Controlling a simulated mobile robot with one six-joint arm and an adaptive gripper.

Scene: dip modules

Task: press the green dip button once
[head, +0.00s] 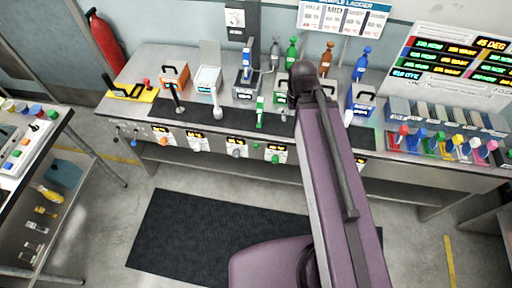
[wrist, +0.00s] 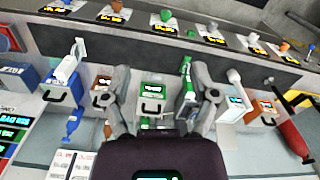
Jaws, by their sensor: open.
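A green round button (head: 275,158) sits beside a small lit display on the bench's front panel; it also shows at the top of the wrist view (wrist: 166,15). A white dip module with a green display (wrist: 152,92) stands on the bench, mostly hidden by my arm in the head view. The head view hides my gripper behind my arm.
Orange (head: 174,76), white (head: 208,79) and blue (head: 361,99) modules stand along the bench. Colored bottles stand behind. A rack of colored levers (head: 440,135) is at right.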

